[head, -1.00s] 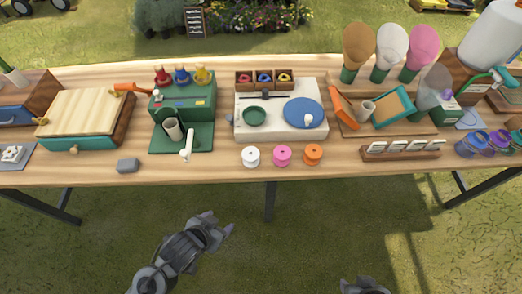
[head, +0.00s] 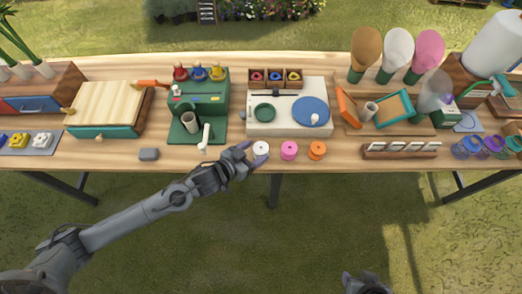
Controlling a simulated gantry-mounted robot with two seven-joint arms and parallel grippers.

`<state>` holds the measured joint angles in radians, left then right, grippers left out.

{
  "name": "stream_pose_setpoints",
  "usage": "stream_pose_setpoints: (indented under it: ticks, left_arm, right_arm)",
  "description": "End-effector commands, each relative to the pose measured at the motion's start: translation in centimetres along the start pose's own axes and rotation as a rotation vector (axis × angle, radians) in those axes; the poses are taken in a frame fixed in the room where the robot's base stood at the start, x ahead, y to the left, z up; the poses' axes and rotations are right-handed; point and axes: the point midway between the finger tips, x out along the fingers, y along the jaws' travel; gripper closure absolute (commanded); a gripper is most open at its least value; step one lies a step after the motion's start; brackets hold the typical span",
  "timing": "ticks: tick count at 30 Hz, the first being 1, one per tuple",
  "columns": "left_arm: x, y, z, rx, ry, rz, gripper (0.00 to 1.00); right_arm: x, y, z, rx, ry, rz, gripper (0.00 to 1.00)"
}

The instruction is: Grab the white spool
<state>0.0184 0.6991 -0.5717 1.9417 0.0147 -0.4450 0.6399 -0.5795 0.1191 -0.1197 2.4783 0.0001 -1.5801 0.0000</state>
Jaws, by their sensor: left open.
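The white spool (head: 261,149) stands upright near the table's front edge, at the left end of a row with a pink spool (head: 289,150) and an orange spool (head: 317,150). My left gripper (head: 257,155) is open at the white spool's left and front side. Its fingertips are very close to the spool, and I cannot tell whether they touch it. My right gripper (head: 362,284) shows only in part at the bottom edge, well away from the table, and its jaws are not clear.
Behind the spools is a white board (head: 285,122) with a blue disc. A green stand (head: 198,100) with a grey cup is to the left, and a grey block (head: 149,154) lies further left. A wooden card rack (head: 401,151) is to the right. The front strip between the block and my gripper is clear.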

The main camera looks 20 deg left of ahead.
Motion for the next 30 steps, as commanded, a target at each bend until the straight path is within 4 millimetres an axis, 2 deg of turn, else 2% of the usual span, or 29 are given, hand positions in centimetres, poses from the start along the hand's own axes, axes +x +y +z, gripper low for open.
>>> stream_pose_setpoints:
  ticks: [5, 15, 25, 26, 30]
  left_arm:
    - [0.9, 0.0, 0.1, 0.001, -0.001, 0.001, 0.32]
    - [4.9, -0.1, 0.2, 0.001, 0.000, 0.000, 0.32]
    - [5.5, 0.0, 0.2, 0.001, -0.002, 0.001, 0.32]
    - [5.5, 0.0, 0.2, 0.001, -0.002, 0.001, 0.33]
    - [5.5, 0.0, 0.2, 0.001, -0.002, 0.001, 0.55]
  right_arm:
    - [0.3, 0.0, 0.1, 0.000, 0.000, 0.000, 0.57]
    - [1.4, -0.1, 0.4, 0.000, 0.001, 0.000, 0.57]
    - [1.4, -0.1, 0.4, -0.001, 0.001, 0.000, 0.57]
    - [1.4, -0.1, 0.4, -0.001, 0.001, 0.000, 0.57]
    - [1.4, -0.1, 0.4, -0.001, 0.001, 0.000, 0.57]
